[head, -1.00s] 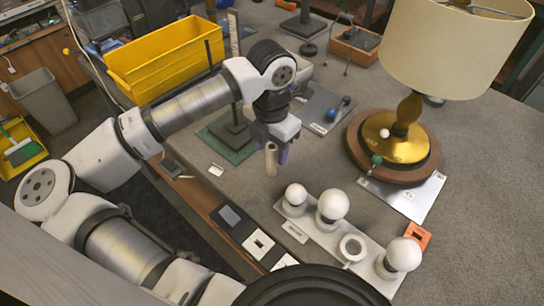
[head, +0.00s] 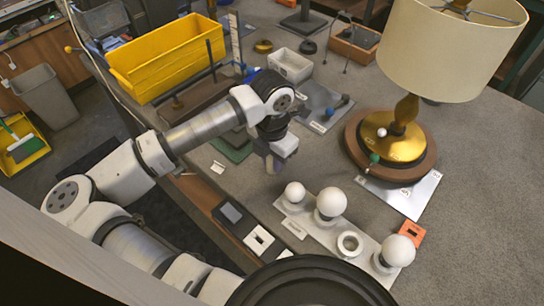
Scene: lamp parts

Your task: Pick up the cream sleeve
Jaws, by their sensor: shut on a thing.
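My gripper (head: 277,156) hangs above the grey table, left of the lamp and behind the rack of bulbs. It is shut on the cream sleeve (head: 270,165), a small upright tube that shows only as a narrow pale piece below the fingers. Most of the sleeve is hidden by my gripper, and its exact gap to the table is hard to tell.
The lamp (head: 408,145) stands on a round wooden base at the right. A pale rack (head: 325,238) with several white bulbs and a white ring is in front. A yellow bin (head: 165,65), a white tray (head: 290,66) and a green mat (head: 235,150) are behind.

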